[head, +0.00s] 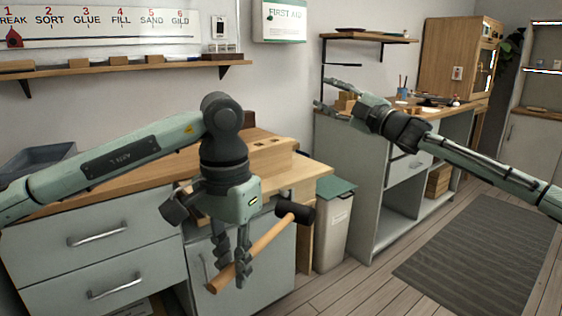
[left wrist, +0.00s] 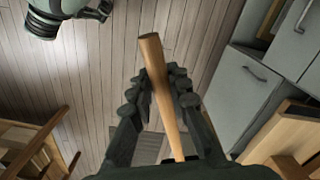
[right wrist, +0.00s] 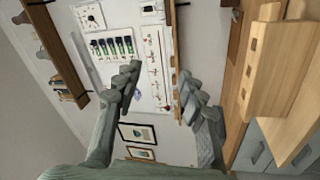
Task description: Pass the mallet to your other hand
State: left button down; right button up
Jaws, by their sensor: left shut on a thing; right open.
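The mallet has a wooden handle (head: 256,248) and a dark head (head: 297,211). My left gripper (head: 235,279) points down and is shut on the mallet's handle, in the air in front of the workbench. The handle slants, with its head end up and to the right. In the left wrist view the handle (left wrist: 163,95) runs between the fingers (left wrist: 160,85); the head is not seen there. My right gripper (head: 325,94) is raised at the right, well apart from the mallet. In the right wrist view its fingers (right wrist: 160,88) are spread with nothing between them.
A wooden workbench (head: 315,168) with grey drawers stands behind my left gripper. A bin with a green lid (head: 335,188) stands beside it. A grey cabinet with a wooden top (head: 350,190) is behind my right arm. The floor with a dark mat (head: 470,250) is clear at right.

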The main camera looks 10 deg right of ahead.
jog(key=s+a+r+n+g+y, duration=0.2)
jog(key=s+a+n+g+y, duration=0.2)
jog(key=a+n, duration=0.35)
jog(key=s+a+r+n+g+y, duration=0.2)
jog(key=s+a+n+g+y, duration=0.15)
jog(key=a+n, duration=0.4)
jog(key=s+a+f+n+g+h, duration=0.45)
jog(key=s+a+n+g, duration=0.45)
jog(key=n, duration=0.7)
jog(key=n+h, duration=1.3)
jog(key=h, duration=0.1)
send_over(281, 217)
jog(key=s, duration=0.2)
notch_tip(281, 217, down, 9)
jog(key=shift+g, duration=0.35)
notch_tip(281, 217, down, 12)
jog(key=shift+s+r, duration=0.1)
jog(key=shift+s, duration=0.05)
